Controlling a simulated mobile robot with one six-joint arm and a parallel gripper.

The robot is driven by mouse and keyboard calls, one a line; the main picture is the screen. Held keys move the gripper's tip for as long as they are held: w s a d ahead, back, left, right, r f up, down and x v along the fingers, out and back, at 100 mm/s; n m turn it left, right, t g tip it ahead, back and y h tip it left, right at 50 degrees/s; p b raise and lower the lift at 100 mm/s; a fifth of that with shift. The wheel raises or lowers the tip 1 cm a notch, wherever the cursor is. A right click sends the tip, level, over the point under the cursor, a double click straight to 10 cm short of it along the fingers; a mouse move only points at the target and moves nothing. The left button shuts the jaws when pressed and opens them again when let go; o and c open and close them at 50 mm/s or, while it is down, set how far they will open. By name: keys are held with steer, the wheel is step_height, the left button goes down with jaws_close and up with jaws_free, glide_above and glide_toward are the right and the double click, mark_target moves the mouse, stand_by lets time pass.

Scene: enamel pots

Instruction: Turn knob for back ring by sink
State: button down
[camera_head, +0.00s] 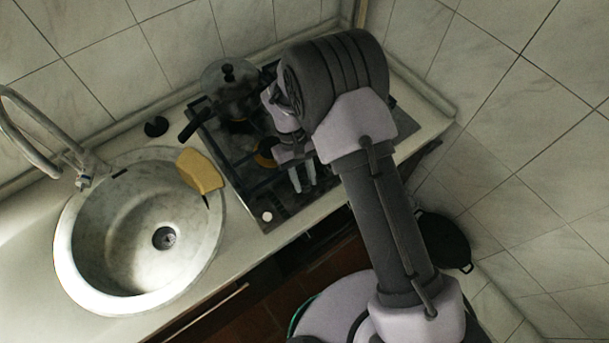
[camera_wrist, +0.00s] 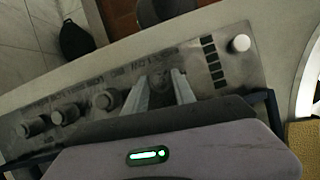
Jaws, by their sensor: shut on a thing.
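The hob (camera_head: 240,185) is set in the counter right of the sink. A pot (camera_head: 235,100) with a lid stands on its back ring by the sink. In the wrist view the control panel (camera_wrist: 215,40) carries several dark knobs in a row and a white knob (camera_wrist: 240,43) at its right end. My gripper (camera_head: 303,186) points down at the panel. In the wrist view my gripper (camera_wrist: 161,75) has its fingers on either side of a dark knob (camera_wrist: 160,80), the one nearest the white knob, and is shut on it. Its marking is unreadable. Another dark knob (camera_wrist: 103,100) is left of it.
The round sink (camera_head: 90,250) with a tap (camera_head: 35,140) is at the left. A yellow cloth or sponge (camera_head: 199,171) lies on its rim beside the hob. A black pan (camera_head: 443,240) is at the lower right by the wall. The counter front (camera_head: 235,245) is clear.

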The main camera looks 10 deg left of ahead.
steer(key=n+t, duration=0.1)
steer(key=n, duration=0.1)
steer(key=n+h+p, duration=0.1)
steer(key=n, duration=0.2)
steer(key=shift+s+a+n+t, duration=0.1)
steer(key=shift+s+n+t, duration=0.05)
steer(key=shift+n+t, duration=0.2)
steer(key=shift+s+n+t+h+p, duration=0.1)
steer(key=shift+n+t+h+p, duration=0.45)
steer(key=shift+n, duration=1.7)
steer(key=shift+t+y, duration=0.25)
steer(key=shift+t, duration=0.25)
steer(key=c, duration=1)
jaws_free()
steer(key=shift+c, duration=0.2)
steer(key=p+v, duration=0.3)
steer(key=v, duration=1.4)
steer(key=shift+r, duration=0.25)
